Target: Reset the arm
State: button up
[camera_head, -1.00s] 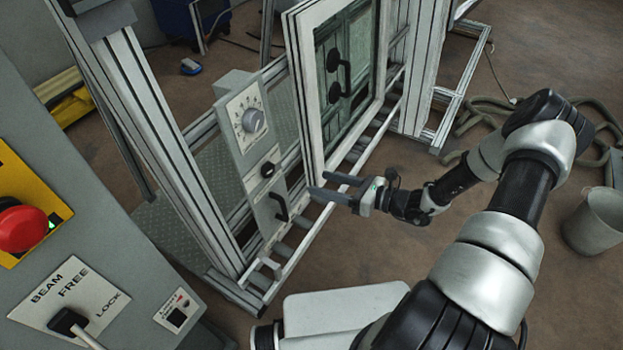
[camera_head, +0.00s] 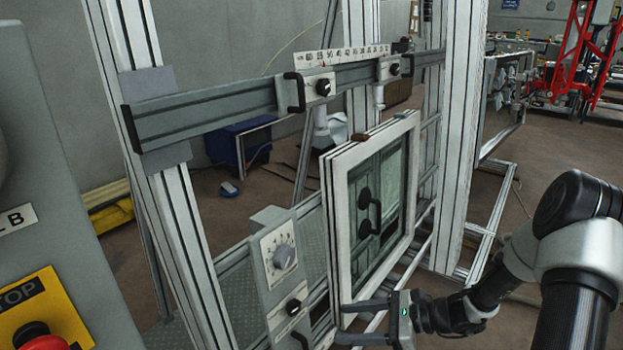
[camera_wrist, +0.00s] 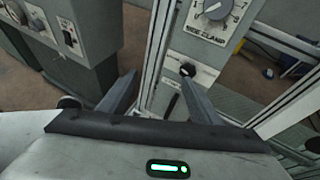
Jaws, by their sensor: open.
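My gripper (camera_head: 362,321) is at the lower middle of the head view, in front of the lower corner of a white-framed window (camera_head: 337,230). Its two fingers are apart with nothing between them. In the wrist view the open fingers (camera_wrist: 160,97) point toward a grey side clamp panel (camera_wrist: 197,55) with a dial and a black knob. The panel also shows in the head view (camera_head: 268,262), left of the window. My arm comes in from the right edge. I cannot tell whether a finger touches the window frame.
A metal beam (camera_head: 220,108) with a ruler and black handles crosses above the window. Metal uprights (camera_head: 170,190) stand on both sides. A grey control box with a red stop button (camera_head: 40,340) is at the left. Open floor (camera_head: 520,310) lies at the right.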

jog(key=s+d+r+n+t+h, duration=0.15)
jog(key=s+r+n+h, duration=0.45)
jog(key=s+r+n, duration=0.6)
jog(key=s+d+r+n+t+h, duration=0.15)
jog(key=s+r+n+h, duration=0.6)
jog(key=r, duration=0.95)
notch_tip(320, 180, up, 13)
jog(key=d+n+p, duration=0.1)
jog(key=p, duration=1.2)
jog(key=shift+d+r+g, duration=0.15)
jog(key=shift+d+g, duration=0.05)
jog(key=shift+g, duration=0.2)
jog(key=shift+y, duration=0.25)
